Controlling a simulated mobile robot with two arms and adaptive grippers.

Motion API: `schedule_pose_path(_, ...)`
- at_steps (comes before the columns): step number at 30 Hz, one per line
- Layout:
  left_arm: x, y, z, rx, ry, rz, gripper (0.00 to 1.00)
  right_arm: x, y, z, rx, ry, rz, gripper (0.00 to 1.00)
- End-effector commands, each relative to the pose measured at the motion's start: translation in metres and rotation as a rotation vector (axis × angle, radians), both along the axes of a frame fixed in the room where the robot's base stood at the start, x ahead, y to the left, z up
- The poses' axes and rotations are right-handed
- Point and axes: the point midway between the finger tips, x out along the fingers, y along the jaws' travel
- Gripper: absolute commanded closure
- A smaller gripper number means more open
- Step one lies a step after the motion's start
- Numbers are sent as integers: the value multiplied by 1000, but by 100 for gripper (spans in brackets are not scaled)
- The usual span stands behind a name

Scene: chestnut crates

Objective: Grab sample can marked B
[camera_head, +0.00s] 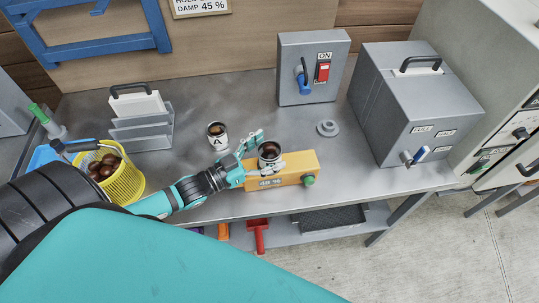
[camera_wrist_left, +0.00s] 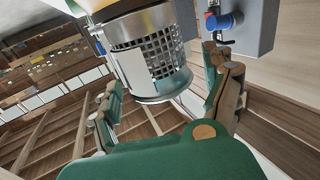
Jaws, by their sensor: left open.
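A sample can (camera_head: 269,153) with dark contents stands on the yellow device with a "48 %" display (camera_head: 290,168). Its letter cannot be read in the head view. In the wrist view, this mesh-walled metal can (camera_wrist_left: 152,52) shows a pale label with no readable letter. My left gripper (camera_head: 266,150) is open, with a finger on either side of this can; I cannot tell whether they touch it. Its fingers also show in the wrist view (camera_wrist_left: 168,80). A second can marked A (camera_head: 218,137) stands on the bench, behind and left of the gripper. My right gripper is not in view.
A yellow basket (camera_head: 127,184) of chestnuts and a grey rack (camera_head: 142,132) stand at left on the metal bench (camera_head: 195,95). A switch box (camera_head: 312,70), a small round grey piece (camera_head: 327,128) and a large grey machine (camera_head: 415,105) stand behind and right.

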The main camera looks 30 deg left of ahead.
Motion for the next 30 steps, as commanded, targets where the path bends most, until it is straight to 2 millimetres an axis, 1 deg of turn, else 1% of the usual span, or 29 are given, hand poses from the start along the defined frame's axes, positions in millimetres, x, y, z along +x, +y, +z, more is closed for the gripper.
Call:
schedule_pose_path(1, 5, -2, 1, 0, -1, 0, 16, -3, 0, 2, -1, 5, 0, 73)
schedule_pose_path(3, 8, -4, 1, 0, -1, -1, 16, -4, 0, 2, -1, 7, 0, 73)
schedule_pose_path(10, 8, -5, -1, 0, 1, -1, 16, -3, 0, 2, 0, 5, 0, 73)
schedule_pose_path(11, 8, -5, -1, 0, 1, -1, 19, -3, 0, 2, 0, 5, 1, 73)
schedule_pose_path(26, 8, -5, 0, 0, -1, -1, 84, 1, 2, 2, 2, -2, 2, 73)
schedule_pose_path(30, 8, -5, 0, 0, -1, -1, 86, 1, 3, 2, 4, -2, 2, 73)
